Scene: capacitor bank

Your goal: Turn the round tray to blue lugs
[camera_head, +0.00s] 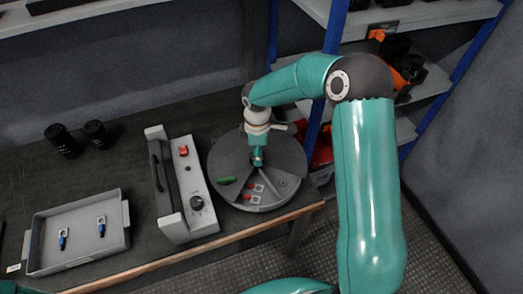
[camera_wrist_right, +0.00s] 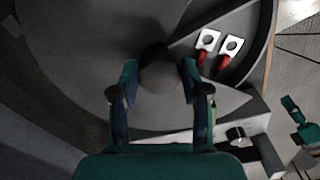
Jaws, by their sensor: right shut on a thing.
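The round tray (camera_head: 285,160) is a dark grey turntable near the table's right end, with walls dividing it into sections. One open section shows two red-sleeved lugs (camera_head: 253,192); they also show in the right wrist view (camera_wrist_right: 216,46). A green piece (camera_head: 227,180) lies left of them. My right gripper (camera_head: 257,160) points down at the tray's middle. In the right wrist view its fingers (camera_wrist_right: 160,85) are shut around a round dark hub (camera_wrist_right: 160,72). No blue lugs show in the round tray. My left gripper is not clearly visible.
A grey control box (camera_head: 197,180) with a red switch and black knob stands close left of the tray. A grey bin (camera_head: 80,262) holds two blue-sleeved lugs (camera_head: 101,226). Two black cylinders (camera_head: 62,140) stand behind. Blue-post shelving (camera_head: 335,25) rises behind right.

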